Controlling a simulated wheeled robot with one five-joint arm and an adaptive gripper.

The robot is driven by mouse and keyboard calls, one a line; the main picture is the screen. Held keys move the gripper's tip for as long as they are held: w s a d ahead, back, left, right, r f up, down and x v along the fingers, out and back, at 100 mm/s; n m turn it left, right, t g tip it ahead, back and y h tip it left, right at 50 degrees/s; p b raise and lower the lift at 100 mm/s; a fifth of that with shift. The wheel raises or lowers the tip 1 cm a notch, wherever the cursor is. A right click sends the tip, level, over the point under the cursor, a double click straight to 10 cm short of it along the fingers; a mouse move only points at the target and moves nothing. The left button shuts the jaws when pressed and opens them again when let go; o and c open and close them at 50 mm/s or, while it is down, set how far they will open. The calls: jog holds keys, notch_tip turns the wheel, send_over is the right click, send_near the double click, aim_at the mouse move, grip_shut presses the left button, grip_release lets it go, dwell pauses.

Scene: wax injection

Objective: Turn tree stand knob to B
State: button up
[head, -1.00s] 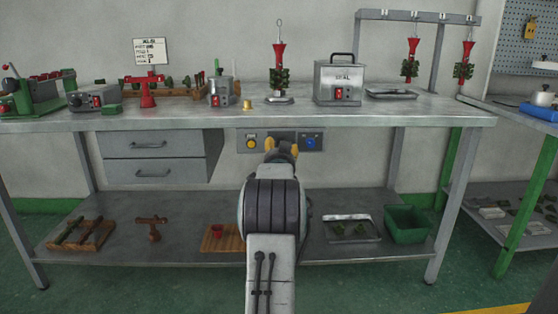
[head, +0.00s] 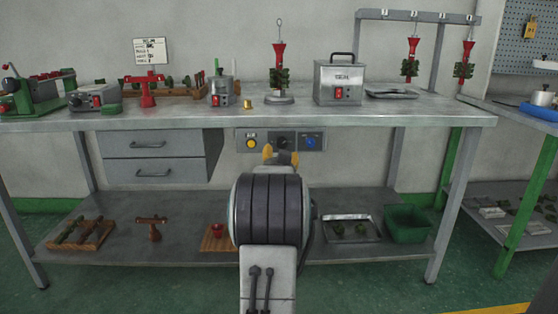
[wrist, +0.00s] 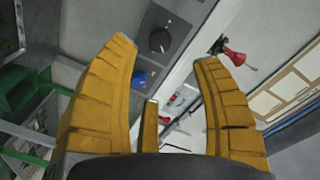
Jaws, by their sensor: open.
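A black round knob (wrist: 160,40) with a light pointer line sits on a grey panel in the wrist view; its letters are too small to read. In the head view the knob (head: 283,142) shows dimly on the panel under the bench edge, just beyond my fingers. The tree stand (head: 279,99) on the bench carries a red and green wax tree. My gripper (head: 281,156) is in front of the panel, with its yellow fingers apart. In the wrist view my gripper (wrist: 165,52) is open and empty, the knob showing between and beyond the fingertips.
A yellow button (head: 252,142) is left of the knob and a blue button (head: 310,142) right of it. The bench edge (head: 400,123) overhangs above. Drawers (head: 150,157) hang to the left. The lower shelf (head: 335,250) holds trays and a green bin (head: 407,223).

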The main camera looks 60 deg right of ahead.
jog(key=n+p, duration=0.5)
jog(key=n, duration=0.4)
send_near(281, 144)
jog(key=w+d+f, duration=0.1)
jog(key=d, duration=0.2)
jog(key=n, duration=0.2)
jog(key=w+d+n+b, duration=0.1)
jog(key=n, duration=0.2)
jog(key=n+b, duration=0.1)
jog(key=n, duration=0.2)
jog(key=shift+w+d+r, duration=0.15)
jog(key=shift+w+d, duration=0.1)
jog(key=shift+b+x, duration=1.1)
jog(key=shift+b, duration=0.1)
jog(key=shift+r+b+x, duration=0.25)
jog(key=shift+b+x, duration=0.05)
jog(key=shift+x, duration=1.1)
